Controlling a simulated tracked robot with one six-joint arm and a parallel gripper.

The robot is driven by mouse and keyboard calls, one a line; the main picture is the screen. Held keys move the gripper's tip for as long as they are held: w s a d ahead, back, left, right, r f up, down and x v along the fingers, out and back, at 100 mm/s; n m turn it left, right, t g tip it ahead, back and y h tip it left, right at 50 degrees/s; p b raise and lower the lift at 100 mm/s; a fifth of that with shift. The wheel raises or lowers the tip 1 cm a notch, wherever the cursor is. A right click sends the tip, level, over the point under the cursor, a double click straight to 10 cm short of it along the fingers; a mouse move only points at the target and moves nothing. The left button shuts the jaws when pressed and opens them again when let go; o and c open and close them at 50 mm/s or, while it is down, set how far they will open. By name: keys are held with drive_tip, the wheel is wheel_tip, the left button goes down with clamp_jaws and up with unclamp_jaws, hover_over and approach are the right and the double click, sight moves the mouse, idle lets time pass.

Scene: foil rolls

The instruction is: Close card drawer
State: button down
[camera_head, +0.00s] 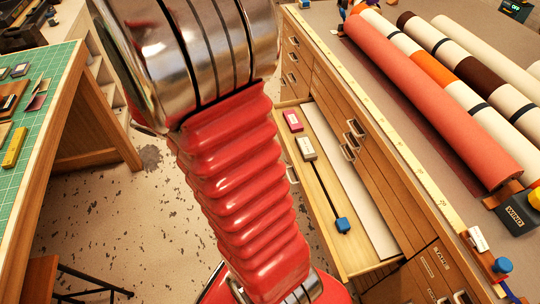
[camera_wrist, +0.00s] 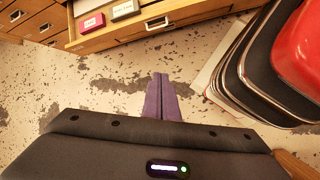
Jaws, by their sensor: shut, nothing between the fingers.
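A wooden drawer (camera_head: 352,256) stands pulled out from the cabinet under the worktop. In it lie a red box (camera_head: 292,121), a pale box (camera_head: 305,148), a dark rod with a blue end (camera_head: 342,225) and a long white strip. In the wrist view the drawer's front (camera_wrist: 112,38) crosses the top, with a metal handle (camera_wrist: 157,23) on it. My gripper (camera_wrist: 161,78) is shut and empty, its purple fingers pointing at the drawer front with a gap of floor visible between. My gripper is not seen in the head view, where my red arm hides part of the scene.
The cabinet's other drawers (camera_head: 355,135) look shut. Rolls (camera_head: 430,95) lie on the worktop above. A bench with a green mat (camera_head: 40,110) stands at the left. Speckled floor (camera_head: 110,210) lies clear between bench and cabinet.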

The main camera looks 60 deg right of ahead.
drive_tip(key=s+d+f+n+g+h, duration=0.1)
drive_tip(key=s+d+f+n+g, duration=0.2)
drive_tip(key=d+f, duration=0.7)
wheel_tip(320, 180, down, 4)
drive_tip(key=s+n, duration=0.1)
drive_tip(key=s, duration=0.1)
drive_tip(key=shift+s+d+g, duration=0.3)
drive_tip(key=shift+s+d, duration=0.05)
drive_tip(key=shift+s+f, duration=0.1)
approach(296, 173)
wheel_tip(296, 173, down, 3)
drive_tip(key=shift+s+d+f, duration=0.1)
drive_tip(key=shift+s+d, duration=0.45)
drive_tip(key=shift+s, duration=0.2)
drive_tip(key=shift+s+d+f, duration=0.1)
drive_tip(key=shift+s+d, duration=0.5)
drive_tip(key=shift+s, duration=0.1)
